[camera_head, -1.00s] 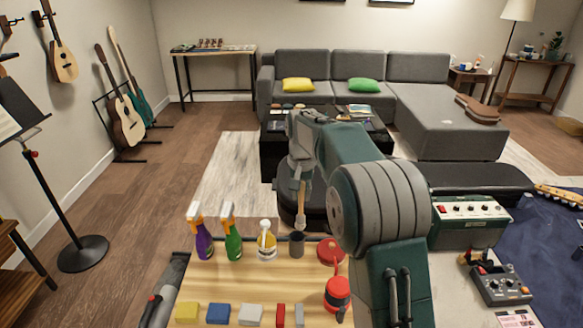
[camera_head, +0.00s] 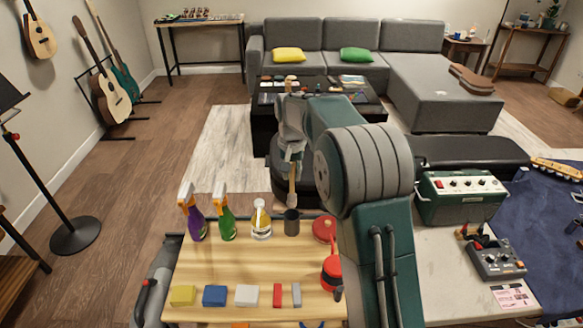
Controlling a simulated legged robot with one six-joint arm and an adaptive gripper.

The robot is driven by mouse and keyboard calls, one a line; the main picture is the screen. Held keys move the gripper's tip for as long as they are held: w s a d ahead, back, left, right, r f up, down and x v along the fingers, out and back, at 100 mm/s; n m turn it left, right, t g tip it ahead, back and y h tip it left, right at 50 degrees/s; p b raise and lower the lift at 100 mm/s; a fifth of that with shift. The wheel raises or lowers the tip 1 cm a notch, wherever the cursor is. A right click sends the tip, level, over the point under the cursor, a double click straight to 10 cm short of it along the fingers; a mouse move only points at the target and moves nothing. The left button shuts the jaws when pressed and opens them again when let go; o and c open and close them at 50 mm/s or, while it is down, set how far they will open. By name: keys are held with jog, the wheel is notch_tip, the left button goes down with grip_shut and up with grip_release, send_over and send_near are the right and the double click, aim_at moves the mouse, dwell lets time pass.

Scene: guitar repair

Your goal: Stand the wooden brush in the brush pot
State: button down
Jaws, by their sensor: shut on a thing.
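My gripper (camera_head: 292,157) is shut on the wooden brush (camera_head: 293,186), which hangs roughly upright below the jaws. The brush's pale bristle end points down. The dark grey brush pot (camera_head: 292,224) stands upright near the far edge of the wooden table top. The brush's lower end shows just above the pot's rim in the picture. From this view I cannot tell whether it is directly over the pot or beyond it. The pot's inside is barely visible.
Several colored blocks (camera_head: 214,295) line the front of the wooden table (camera_head: 250,262).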

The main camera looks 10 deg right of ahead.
aim_at(292, 193)
jog(key=shift+f, duration=4.15)
jog(key=shift+c, duration=2.3)
grip_release()
notch_tip(292, 193, up, 12)
jog(key=shift+f, duration=0.1)
